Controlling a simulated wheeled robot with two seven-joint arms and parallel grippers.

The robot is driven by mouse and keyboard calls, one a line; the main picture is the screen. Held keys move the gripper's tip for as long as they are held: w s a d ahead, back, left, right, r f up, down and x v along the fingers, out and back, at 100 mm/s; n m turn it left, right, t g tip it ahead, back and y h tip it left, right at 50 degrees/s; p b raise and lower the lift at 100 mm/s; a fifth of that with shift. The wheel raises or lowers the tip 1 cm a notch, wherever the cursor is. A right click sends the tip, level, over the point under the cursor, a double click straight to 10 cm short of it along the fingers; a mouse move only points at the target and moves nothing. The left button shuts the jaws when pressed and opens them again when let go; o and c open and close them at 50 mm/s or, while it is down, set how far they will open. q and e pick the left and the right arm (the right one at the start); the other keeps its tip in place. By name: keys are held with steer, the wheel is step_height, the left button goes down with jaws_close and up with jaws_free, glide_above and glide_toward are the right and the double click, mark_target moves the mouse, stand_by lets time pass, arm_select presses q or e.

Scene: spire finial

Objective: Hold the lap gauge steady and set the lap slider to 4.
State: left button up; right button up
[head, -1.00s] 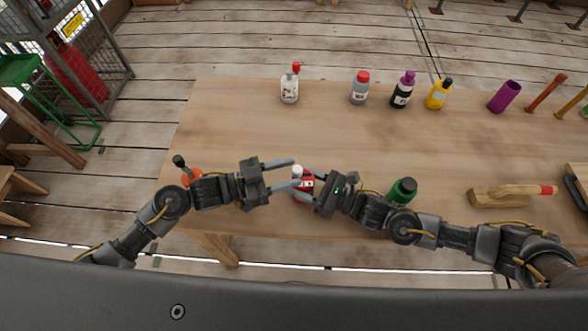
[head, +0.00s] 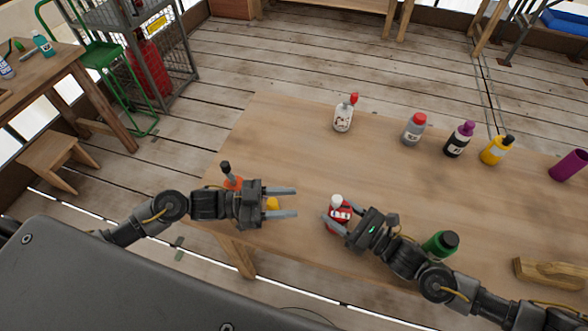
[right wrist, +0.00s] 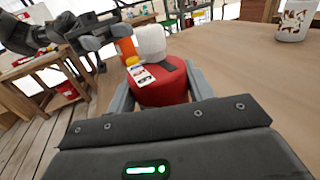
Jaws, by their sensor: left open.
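No part is clearly readable as the lap gauge or its slider, and no number can be read. A red bottle-like piece (head: 340,222) with a white top and a black-and-white label stands near the table's front edge. It also shows in the right wrist view (right wrist: 160,92). My right gripper (head: 330,220) has one finger on each side of its red body, seemingly touching it. My left gripper (head: 296,202) is open, its fingers pointing right, apart from the red piece. A small yellow part (head: 272,204) shows between its fingers, near the palm.
An orange bottle (head: 232,183) with a dark top stands behind my left gripper. A green bottle (head: 438,245) is beside my right arm. Several bottles, including a white one (head: 343,120), line the back of the table (head: 290,140). The middle is clear.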

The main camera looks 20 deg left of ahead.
steer(key=o, duration=0.5)
steer(key=v, duration=1.2)
steer(key=shift+f, duration=0.1)
